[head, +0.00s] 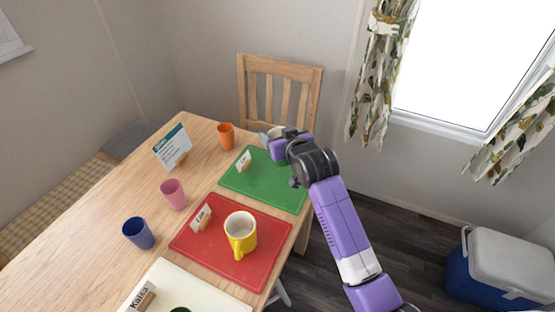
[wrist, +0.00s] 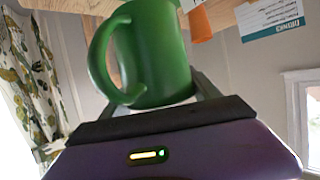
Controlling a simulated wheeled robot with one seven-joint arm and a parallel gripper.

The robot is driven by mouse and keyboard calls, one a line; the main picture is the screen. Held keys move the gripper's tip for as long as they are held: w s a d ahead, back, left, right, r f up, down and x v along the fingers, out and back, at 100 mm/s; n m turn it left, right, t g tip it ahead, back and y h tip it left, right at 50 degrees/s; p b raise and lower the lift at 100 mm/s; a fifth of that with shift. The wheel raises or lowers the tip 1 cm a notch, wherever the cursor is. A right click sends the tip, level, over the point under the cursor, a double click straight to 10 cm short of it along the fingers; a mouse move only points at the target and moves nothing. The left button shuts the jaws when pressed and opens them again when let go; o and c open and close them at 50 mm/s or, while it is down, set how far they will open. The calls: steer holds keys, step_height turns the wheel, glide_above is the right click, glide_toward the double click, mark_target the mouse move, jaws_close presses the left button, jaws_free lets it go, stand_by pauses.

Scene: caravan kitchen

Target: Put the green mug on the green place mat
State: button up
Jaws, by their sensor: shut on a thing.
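The green mug (wrist: 155,55) fills the upper middle of the wrist view, with its handle to the left. My gripper (wrist: 165,88) is shut on it. In the head view my gripper (head: 276,138) is over the far right part of the green place mat (head: 252,183), and my wrist hides most of the mug. I cannot tell whether the mug touches the mat.
A name card (head: 243,160) stands on the green mat. A yellow mug (head: 240,232) stands on the red mat (head: 190,243). Orange (head: 226,135), pink (head: 173,194) and blue (head: 138,233) cups and a drinks sign (head: 172,148) are to the left. A chair (head: 280,75) stands behind.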

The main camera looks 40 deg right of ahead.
step_height(320, 180, down, 10)
steer(key=shift+r, duration=0.25)
steer(key=shift+f, duration=0.15)
steer(key=o, duration=1.7)
